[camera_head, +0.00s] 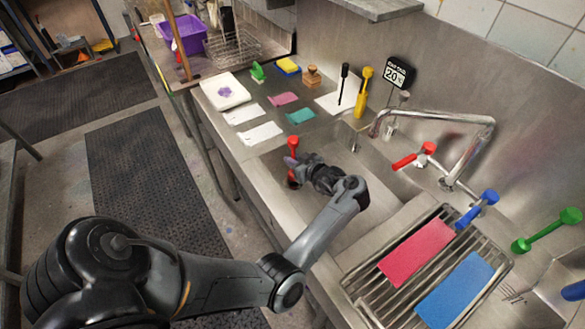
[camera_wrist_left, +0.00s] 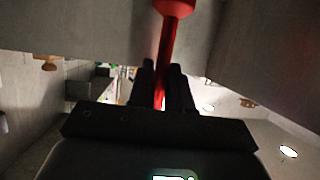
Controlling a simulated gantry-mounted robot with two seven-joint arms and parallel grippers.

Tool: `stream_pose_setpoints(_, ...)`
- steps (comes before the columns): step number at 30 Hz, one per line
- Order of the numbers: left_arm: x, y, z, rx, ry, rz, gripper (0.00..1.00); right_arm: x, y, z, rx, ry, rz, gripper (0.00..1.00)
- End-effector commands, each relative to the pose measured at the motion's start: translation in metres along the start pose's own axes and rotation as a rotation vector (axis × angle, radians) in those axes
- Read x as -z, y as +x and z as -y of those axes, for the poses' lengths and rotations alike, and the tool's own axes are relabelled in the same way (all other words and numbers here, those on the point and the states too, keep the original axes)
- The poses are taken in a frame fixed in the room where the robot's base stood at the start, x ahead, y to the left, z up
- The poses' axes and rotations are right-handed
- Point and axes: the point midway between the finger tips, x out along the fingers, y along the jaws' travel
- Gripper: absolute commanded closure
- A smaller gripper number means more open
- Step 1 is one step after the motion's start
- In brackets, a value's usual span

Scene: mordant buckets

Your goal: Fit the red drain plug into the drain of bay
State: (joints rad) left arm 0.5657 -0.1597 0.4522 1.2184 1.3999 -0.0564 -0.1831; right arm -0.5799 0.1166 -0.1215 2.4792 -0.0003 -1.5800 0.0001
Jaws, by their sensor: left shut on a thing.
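The red drain plug (camera_head: 293,142) shows as a red knob above my left gripper (camera_head: 295,164), with a little more red below the fingers. My left gripper is shut on it over the near-left part of the steel sink basin (camera_head: 348,192). In the left wrist view the plug's red stem (camera_wrist_left: 169,45) runs between the two dark fingers (camera_wrist_left: 163,78), with a wider red end at the top edge. No drain can be made out; my arm covers part of the basin. My right gripper is not in view.
A steel faucet (camera_head: 440,118) arches over the basin's right side. A slatted rack (camera_head: 385,292) holds red and blue sheets. Cloths, a sponge (camera_head: 288,66) and upright tools (camera_head: 362,92) occupy the counter.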

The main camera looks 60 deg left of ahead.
Motion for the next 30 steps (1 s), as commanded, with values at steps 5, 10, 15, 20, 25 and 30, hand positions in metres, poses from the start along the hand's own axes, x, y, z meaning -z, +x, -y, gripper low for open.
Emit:
stream_pose_setpoints(5,-0.015,0.008,0.001,0.002,0.0,0.0,1.0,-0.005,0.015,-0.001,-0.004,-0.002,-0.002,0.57)
stream_pose_setpoints(10,-0.033,0.017,0.003,0.004,-0.001,-0.001,1.0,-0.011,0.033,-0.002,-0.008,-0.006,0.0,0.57)
stream_pose_setpoints(15,-0.036,0.018,0.003,0.005,-0.002,-0.001,1.0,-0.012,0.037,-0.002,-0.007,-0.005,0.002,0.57)
stream_pose_setpoints(20,-0.035,0.018,0.003,0.005,-0.002,0.0,1.0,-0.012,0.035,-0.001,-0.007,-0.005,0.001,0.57)
stream_pose_setpoints(25,-0.038,0.019,0.003,0.005,-0.002,0.0,1.0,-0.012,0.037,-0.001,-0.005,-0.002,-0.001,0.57)
stream_pose_setpoints(30,-0.038,0.019,0.003,0.006,-0.002,0.0,0.63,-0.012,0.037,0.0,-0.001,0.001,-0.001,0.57)
